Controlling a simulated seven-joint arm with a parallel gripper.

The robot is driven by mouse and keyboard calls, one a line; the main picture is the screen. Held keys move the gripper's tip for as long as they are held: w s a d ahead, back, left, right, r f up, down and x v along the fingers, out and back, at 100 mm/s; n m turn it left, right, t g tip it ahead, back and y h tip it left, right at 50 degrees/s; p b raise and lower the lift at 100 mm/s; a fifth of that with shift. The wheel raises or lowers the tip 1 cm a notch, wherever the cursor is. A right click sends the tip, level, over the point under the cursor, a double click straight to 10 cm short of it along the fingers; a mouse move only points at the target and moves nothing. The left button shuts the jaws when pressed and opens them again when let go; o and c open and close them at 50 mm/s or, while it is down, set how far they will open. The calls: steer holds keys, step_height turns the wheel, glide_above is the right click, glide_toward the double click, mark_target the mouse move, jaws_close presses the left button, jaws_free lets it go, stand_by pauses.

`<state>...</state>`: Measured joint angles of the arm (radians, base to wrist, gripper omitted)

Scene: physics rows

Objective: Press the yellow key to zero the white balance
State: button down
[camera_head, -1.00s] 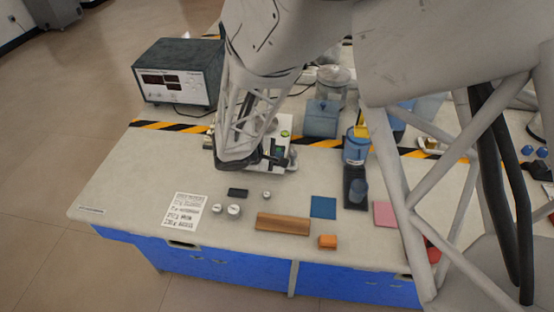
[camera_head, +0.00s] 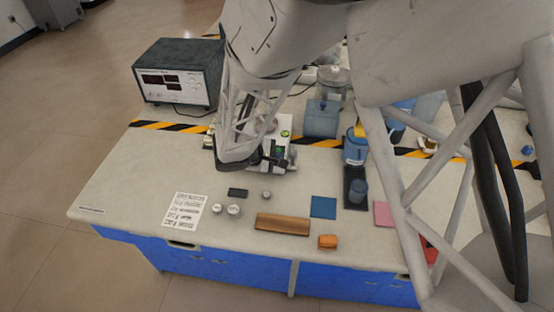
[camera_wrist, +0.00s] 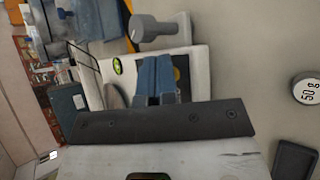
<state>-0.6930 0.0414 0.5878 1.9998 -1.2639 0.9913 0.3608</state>
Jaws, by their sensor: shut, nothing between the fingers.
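A small yellowish patch (camera_wrist: 177,73) shows beside the fingers; the yellow key itself is not clearly made out and is probably covered. In the head view the fingertips are hidden.
A power supply (camera_head: 178,72) stands back left. A printed card (camera_head: 185,210), weights (camera_head: 233,210), a wooden block (camera_head: 282,223), an orange block (camera_head: 327,242) and a blue square (camera_head: 323,207) lie in front. Blue containers (camera_head: 322,118) stand right of the balance.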

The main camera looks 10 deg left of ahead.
steer(key=shift+r, duration=0.15)
steer(key=shift+s+r, duration=0.15)
steer(key=shift+r, duration=0.45)
steer(key=shift+r, duration=0.1)
steer(key=shift+s+r, duration=0.25)
steer(key=shift+r, duration=0.95)
steer(key=shift+s+r, duration=0.2)
steer(key=shift+r, duration=0.95)
steer(key=shift+d, duration=0.1)
